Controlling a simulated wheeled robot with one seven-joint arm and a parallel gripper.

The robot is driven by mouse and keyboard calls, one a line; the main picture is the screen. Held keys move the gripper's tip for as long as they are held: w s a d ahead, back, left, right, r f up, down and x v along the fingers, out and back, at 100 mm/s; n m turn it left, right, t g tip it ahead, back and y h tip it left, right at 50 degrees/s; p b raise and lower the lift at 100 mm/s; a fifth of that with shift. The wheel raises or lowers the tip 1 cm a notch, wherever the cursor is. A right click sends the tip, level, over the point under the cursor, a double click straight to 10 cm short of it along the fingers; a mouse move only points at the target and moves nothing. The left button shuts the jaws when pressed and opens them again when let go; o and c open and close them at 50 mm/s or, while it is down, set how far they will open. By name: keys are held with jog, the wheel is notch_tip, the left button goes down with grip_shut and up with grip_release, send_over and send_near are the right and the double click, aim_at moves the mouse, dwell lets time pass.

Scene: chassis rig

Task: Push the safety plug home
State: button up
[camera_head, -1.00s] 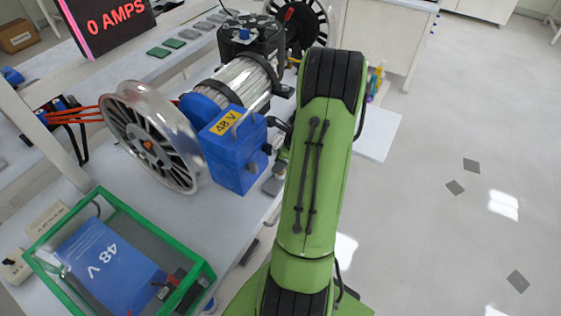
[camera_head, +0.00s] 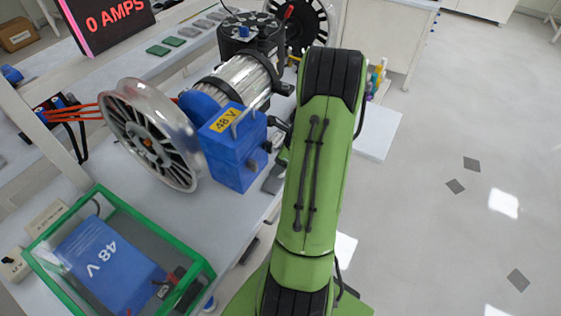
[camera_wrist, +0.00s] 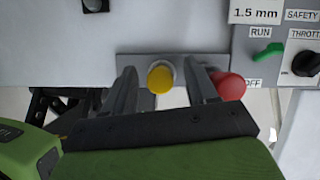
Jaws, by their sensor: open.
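In the wrist view, my gripper (camera_wrist: 162,88) is open, its two grey fingers standing apart. A round yellow knob (camera_wrist: 160,78) lies between the fingers, against a pale grey panel (camera_wrist: 190,45); contact with either finger cannot be made out. The label SAFETY (camera_wrist: 301,15) is at the panel's upper right, and I cannot tell whether the yellow knob is the safety plug. A red round button (camera_wrist: 231,86) sits just right of the right finger, partly covered by it. In the head view my green arm hides the gripper.
A green RUN/OFF switch (camera_wrist: 268,54) and a black THROTTLE knob (camera_wrist: 305,63) are at the panel's right. A blue 48 V box (camera_head: 235,160), a spoked wheel (camera_head: 150,140) and a green-framed bin (camera_head: 105,190) stand on the bench left of my arm. The display (camera_head: 110,20) reads 0 AMPS.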

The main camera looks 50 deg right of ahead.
jog(key=p+v, duration=0.5)
jog(key=v, duration=1)
jog(key=shift+r, duration=0.35)
jog(key=shift+s, duration=0.2)
